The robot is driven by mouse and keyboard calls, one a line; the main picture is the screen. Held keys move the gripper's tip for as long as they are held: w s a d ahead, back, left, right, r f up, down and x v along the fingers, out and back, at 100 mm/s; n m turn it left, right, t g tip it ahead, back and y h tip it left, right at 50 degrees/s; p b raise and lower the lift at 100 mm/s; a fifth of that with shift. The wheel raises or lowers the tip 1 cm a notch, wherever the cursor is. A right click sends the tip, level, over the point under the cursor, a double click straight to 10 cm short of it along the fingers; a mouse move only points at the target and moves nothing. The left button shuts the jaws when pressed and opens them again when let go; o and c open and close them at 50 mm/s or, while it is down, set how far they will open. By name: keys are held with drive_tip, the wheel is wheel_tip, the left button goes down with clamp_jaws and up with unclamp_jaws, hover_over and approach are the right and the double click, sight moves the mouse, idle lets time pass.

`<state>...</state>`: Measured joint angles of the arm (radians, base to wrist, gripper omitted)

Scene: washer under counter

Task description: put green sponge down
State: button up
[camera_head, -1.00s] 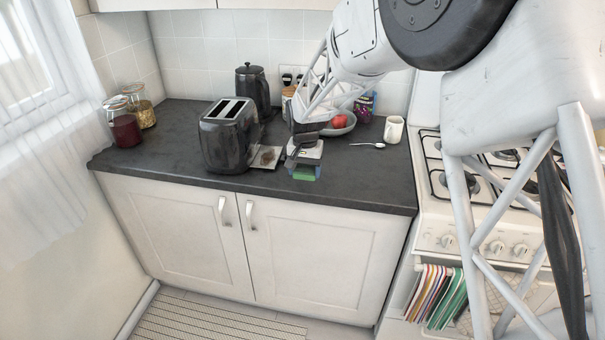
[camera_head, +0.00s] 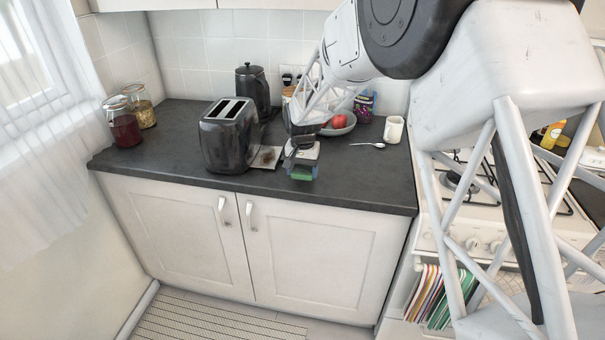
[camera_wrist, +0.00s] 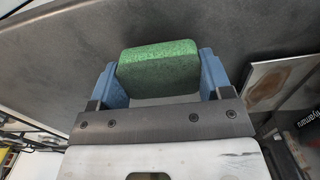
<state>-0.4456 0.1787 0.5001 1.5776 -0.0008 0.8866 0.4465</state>
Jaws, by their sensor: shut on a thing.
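The green sponge (camera_wrist: 160,68) is between the two blue fingers of my gripper (camera_wrist: 159,82) in the wrist view, with a finger against each side. In the head view the sponge (camera_head: 301,178) shows as a small green patch under my gripper (camera_head: 300,171), near the front edge of the dark countertop (camera_head: 363,193). My gripper is shut on the sponge. The sponge is at or just above the counter; I cannot tell whether its underside touches.
A black toaster (camera_head: 227,138) stands left of my gripper, with a small stained board (camera_head: 266,158) between them. A bowl with red fruit (camera_head: 338,124), a spoon (camera_head: 368,145) and a white mug (camera_head: 393,130) are behind and right. The counter front right is clear.

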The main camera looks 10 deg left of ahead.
sight(303, 168)
drive_tip(key=shift+f, duration=0.7)
drive_tip(key=shift+f, duration=0.1)
drive_tip(key=o, duration=0.9)
drive_tip(key=shift+o, duration=0.2)
wheel_tip(303, 168, up, 12)
idle(0.7)
